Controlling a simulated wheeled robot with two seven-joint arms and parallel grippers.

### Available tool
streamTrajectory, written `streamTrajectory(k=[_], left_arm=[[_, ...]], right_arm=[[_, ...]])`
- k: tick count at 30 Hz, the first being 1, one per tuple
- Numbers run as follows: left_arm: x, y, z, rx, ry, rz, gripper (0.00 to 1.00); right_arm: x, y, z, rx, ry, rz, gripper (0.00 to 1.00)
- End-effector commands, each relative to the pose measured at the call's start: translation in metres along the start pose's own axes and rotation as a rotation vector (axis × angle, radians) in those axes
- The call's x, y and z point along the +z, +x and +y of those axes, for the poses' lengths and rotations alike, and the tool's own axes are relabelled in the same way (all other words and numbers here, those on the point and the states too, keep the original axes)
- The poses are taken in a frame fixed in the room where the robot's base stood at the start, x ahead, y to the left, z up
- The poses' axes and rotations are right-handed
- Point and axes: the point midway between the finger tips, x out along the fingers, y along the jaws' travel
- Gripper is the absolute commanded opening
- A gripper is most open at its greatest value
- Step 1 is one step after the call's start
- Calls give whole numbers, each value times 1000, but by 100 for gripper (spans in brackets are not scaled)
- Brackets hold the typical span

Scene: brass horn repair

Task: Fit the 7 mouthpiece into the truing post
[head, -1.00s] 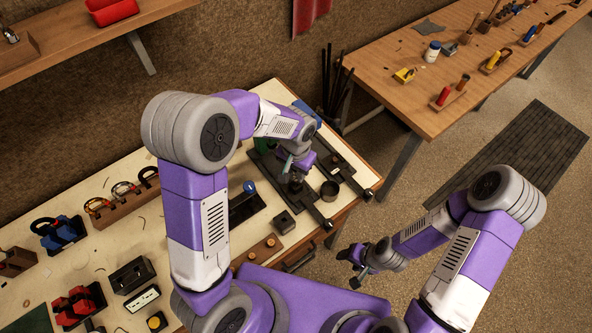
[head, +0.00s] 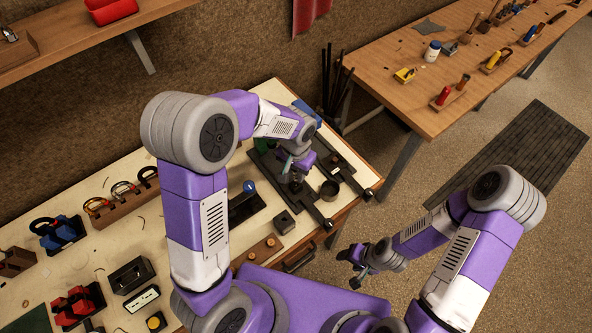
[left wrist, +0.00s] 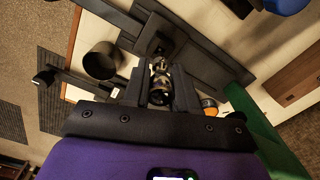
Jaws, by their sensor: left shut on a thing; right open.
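The mouthpiece (left wrist: 159,92), a small dark, shiny metal piece, is between the fingers of my left gripper (left wrist: 159,88), which is shut on it. Its narrower silvery end points away from the gripper, toward a dark block (left wrist: 151,32) that looks like the truing post. I cannot tell whether the end is inside the block or just short of it. In the head view my left gripper (head: 294,177) is low over the dark railed fixture, and its own wrist hides the mouthpiece. My right gripper (head: 357,262) is open and empty above the floor, off the bench front.
A dark round cup (head: 329,190) stands close right of my left gripper; it also shows in the left wrist view (left wrist: 100,60). Dark rails (head: 348,180) run around it. A square block with a hole (head: 284,221) stands nearer. Dark rods (head: 336,85) stand behind the bench.

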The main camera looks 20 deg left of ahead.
Motion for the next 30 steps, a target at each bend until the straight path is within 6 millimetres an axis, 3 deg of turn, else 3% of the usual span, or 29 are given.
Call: streamTrajectory(k=[30], left_arm=[[-1,33,2,0,1,0,0]], right_arm=[[-1,26,10,0,0,0,58]])
